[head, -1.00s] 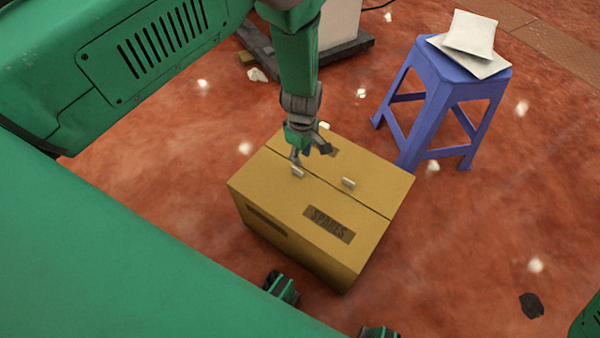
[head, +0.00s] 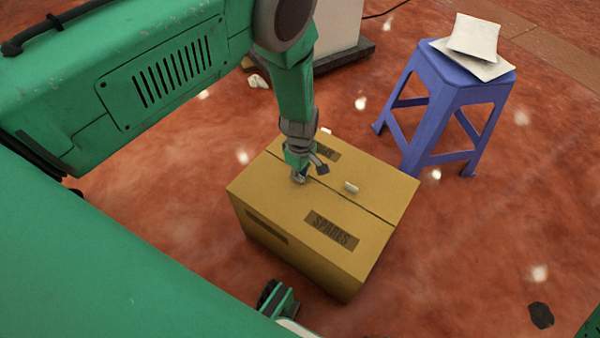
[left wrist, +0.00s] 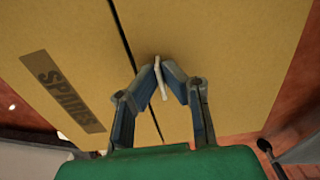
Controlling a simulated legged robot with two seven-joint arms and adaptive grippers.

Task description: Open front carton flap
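The closed brown carton (head: 290,215) stands on the floor, with a dark SPARES label (head: 332,230) on its top. A seam divides the top into a front and a back flap, both lying flat. My left gripper (head: 301,178) reaches down to the top beside the seam. In the left wrist view its fingers (left wrist: 160,80) close from both sides on a small white tab (left wrist: 158,78) near the seam. A second white tab (head: 351,187) stands free farther right along the seam.
A blue stool (head: 445,100) with white packets (head: 474,38) on it stands behind and right of the carton. A pale block on a dark base (head: 345,52) is at the back. The red floor right of the carton is mostly clear.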

